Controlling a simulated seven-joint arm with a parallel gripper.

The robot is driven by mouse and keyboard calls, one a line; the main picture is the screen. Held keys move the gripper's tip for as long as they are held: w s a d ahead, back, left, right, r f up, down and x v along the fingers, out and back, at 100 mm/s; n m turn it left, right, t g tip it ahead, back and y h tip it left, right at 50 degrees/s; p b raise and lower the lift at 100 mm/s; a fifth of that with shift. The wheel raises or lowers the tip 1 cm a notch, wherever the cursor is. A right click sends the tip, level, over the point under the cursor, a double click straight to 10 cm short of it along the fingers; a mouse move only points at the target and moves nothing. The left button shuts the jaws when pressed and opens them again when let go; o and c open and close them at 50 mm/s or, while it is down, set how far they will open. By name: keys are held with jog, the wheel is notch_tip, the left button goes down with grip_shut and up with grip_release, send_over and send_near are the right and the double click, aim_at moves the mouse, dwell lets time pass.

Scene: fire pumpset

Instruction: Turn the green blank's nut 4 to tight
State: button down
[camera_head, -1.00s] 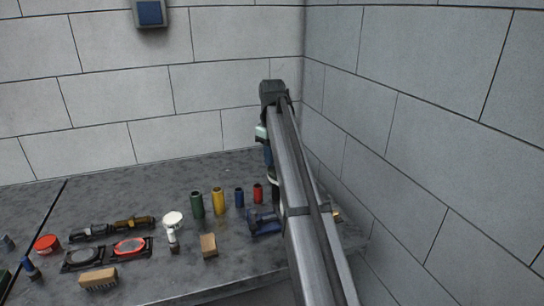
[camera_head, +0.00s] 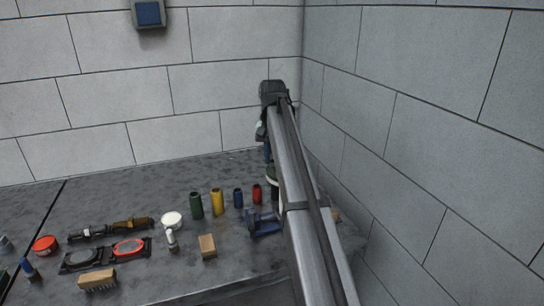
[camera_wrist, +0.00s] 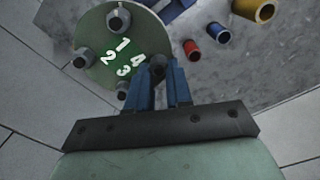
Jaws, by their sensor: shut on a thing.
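The green blank (camera_wrist: 100,47) is a round plate marked 1 to 4 in white, at the upper left of the wrist view. A dark nut stands beside each number. Nut 4 (camera_wrist: 157,66) sits at the blank's right edge, between the tips of my gripper's blue fingers (camera_wrist: 160,77). My gripper is shut on nut 4. Nut 1 (camera_wrist: 118,19), nut 2 (camera_wrist: 84,58) and nut 3 (camera_wrist: 123,89) are clear of the fingers. In the head view my arm hides the fingers and most of the blank.
A blue vise (camera_head: 264,222) stands left of my arm. Red (camera_head: 257,193), blue (camera_head: 238,197), yellow (camera_head: 217,201) and green (camera_head: 196,204) sockets stand in a row. Tools and a wooden block (camera_head: 207,246) lie farther left. A block wall (camera_head: 420,150) rises close on the right.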

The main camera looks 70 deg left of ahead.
jog(key=m, duration=0.4)
jog(key=shift+w+d+m, duration=0.1)
jog(key=shift+m, duration=2.1)
jog(key=c, duration=1)
grip_release()
jog(key=shift+r, duration=0.1)
notch_tip(320, 180, up, 14)
jog(key=shift+f, duration=0.2)
